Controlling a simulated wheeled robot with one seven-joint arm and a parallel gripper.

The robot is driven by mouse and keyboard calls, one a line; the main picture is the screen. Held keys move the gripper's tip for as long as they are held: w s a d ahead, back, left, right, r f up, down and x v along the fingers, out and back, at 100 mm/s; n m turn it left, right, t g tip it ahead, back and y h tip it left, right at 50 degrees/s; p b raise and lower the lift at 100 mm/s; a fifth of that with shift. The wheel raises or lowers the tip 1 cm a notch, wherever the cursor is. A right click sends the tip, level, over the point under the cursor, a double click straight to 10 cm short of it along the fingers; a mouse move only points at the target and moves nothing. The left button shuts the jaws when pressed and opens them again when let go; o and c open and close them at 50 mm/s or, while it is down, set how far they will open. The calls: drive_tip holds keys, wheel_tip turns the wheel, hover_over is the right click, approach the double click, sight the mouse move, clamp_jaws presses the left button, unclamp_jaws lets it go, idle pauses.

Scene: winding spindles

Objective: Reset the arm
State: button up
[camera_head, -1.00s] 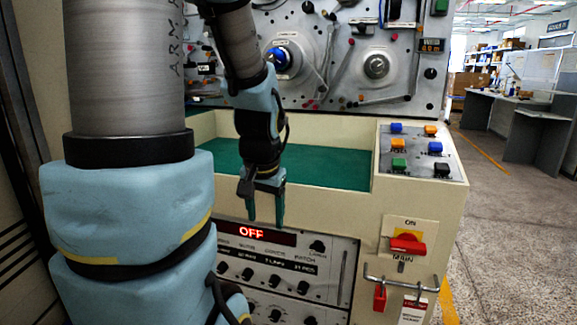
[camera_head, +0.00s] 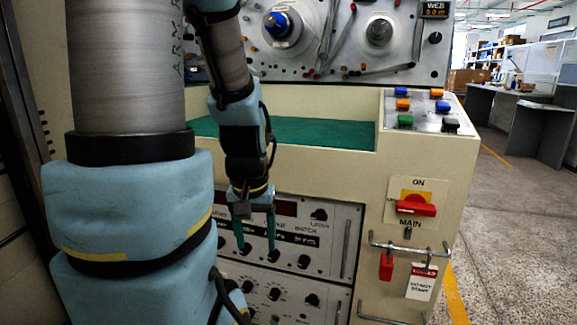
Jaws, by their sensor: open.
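My arm hangs in front of the machine at the left and centre of the head view. My gripper (camera_head: 256,248) points down, with its two green fingers apart and nothing between them. It is in front of the control panel (camera_head: 330,242) with its black knobs, and partly covers the dark display (camera_head: 286,208). I cannot tell whether the fingertips touch the panel.
Above is a recessed green shelf (camera_head: 320,132) and a push-button box (camera_head: 425,112). The machine face carries a blue-tipped spindle (camera_head: 277,25) and a bare spindle (camera_head: 380,32). A red main switch (camera_head: 414,207), red padlock (camera_head: 386,267) and white tag (camera_head: 420,282) are right. Open floor lies beyond.

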wheel_tip(320, 180, up, 18)
drive_tip(key=p, duration=1.8)
drive_tip(key=shift+f, duration=0.2)
